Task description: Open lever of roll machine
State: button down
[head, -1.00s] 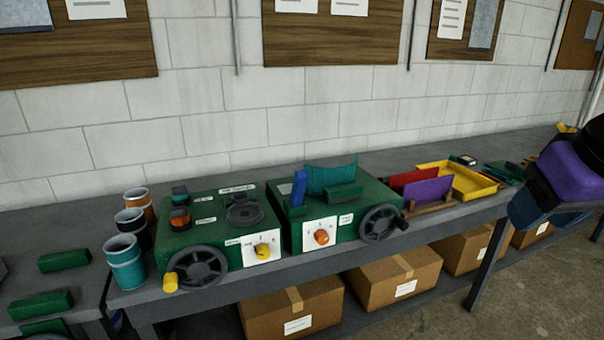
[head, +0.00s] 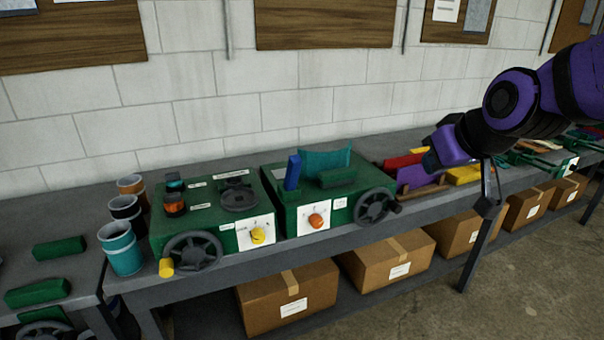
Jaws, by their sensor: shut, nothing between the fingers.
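Two green machines stand side by side on the grey bench. The right one (head: 280,219) has an upright blue lever (head: 292,172), a curved teal sheet (head: 325,161), an orange knob (head: 316,221) and a dark handwheel (head: 375,206). I take it as the roll machine; its label is too small to read. The blue lever stands nearly upright at the top left of this machine. My gripper (head: 488,206) points down in front of the bench, well right of the machine and apart from it. It is shut and empty.
The left green machine (head: 215,241) has a yellow knob and a handwheel. Teal, black and orange cups (head: 123,254) stand left of it. A purple panel (head: 414,178) and red and yellow items lie right, partly behind my arm. Cardboard boxes (head: 288,295) fill the lower shelf.

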jog(key=w+a+f+n+t+h, duration=0.1)
jog(key=w+a+f+n+t, duration=0.2)
jog(key=w+f, duration=0.4)
jog(key=w+a+f+n+t+h, duration=0.1)
jog(key=w+a+f+n+t, duration=0.15)
jog(key=w+a+f, duration=0.4)
jog(key=s+a+f+n+t+y, duration=0.3)
jog(key=a+f+n+t+y, duration=0.2)
jog(key=n, duration=0.8)
jog(key=a+t+y, duration=0.2)
jog(key=t, duration=0.1)
jog(key=shift+a+f, duration=0.35)
jog(key=shift+f, duration=0.05)
jog(key=shift+n, duration=0.25)
